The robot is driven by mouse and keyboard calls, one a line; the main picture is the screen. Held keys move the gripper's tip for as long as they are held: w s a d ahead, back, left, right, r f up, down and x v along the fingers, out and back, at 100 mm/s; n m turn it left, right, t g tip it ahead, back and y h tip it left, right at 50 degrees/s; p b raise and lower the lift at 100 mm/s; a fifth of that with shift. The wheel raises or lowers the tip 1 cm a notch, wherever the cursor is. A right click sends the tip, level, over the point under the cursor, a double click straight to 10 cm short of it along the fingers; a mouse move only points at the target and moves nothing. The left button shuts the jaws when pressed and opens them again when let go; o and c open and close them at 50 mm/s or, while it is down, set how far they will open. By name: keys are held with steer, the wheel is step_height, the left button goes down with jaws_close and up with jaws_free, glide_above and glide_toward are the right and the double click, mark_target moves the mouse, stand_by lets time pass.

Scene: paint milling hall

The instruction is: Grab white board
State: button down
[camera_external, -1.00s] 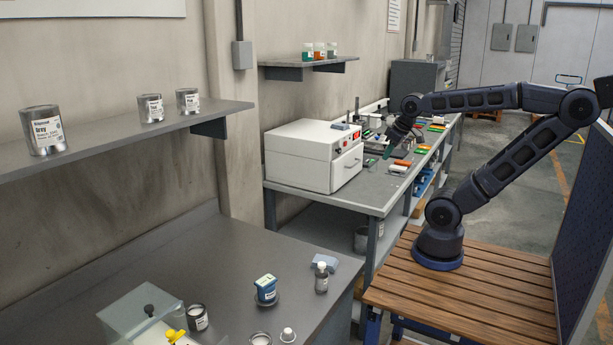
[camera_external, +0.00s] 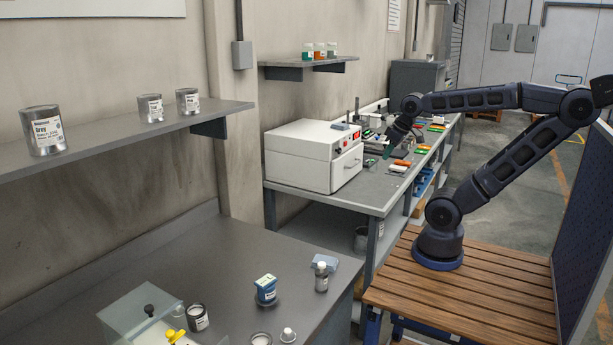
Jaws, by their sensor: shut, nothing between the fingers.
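My gripper (camera_external: 387,156) is small and far off in the picture, pointing down over the grey workbench (camera_external: 372,194), just right of the white box-shaped machine. It is shut and holds nothing. Below and to the right of it, a small flat white piece with an orange part (camera_external: 399,166) lies on the bench. I cannot tell whether this is the white board. More small flat pieces, some orange and green, lie farther back (camera_external: 421,149), partly behind my arm.
The white machine (camera_external: 314,155) stands close to the left of my gripper. A stand and other small equipment crowd the bench behind it. The bench's front right corner is bare.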

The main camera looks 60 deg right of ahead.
stand_by(0.3)
jaws_free()
steer(key=w+d+m, duration=0.5)
steer(key=w+d, duration=0.7)
steer(key=w, duration=0.1)
steer(key=w+d+f+m+h, duration=0.1)
steer(key=w+d+f+m, duration=0.2)
steer(key=d, duration=0.5)
steer(key=w+d+f+m+h, duration=0.1)
steer(key=w+d+f+m, duration=0.15)
steer(key=d, duration=0.55)
steer(key=m+g+h, duration=0.4)
steer(key=m+g, duration=0.1)
steer(key=m, duration=0.3)
glide_toward(398, 167)
steer(key=shift+n, duration=0.25)
steer(key=shift+x, duration=4.1)
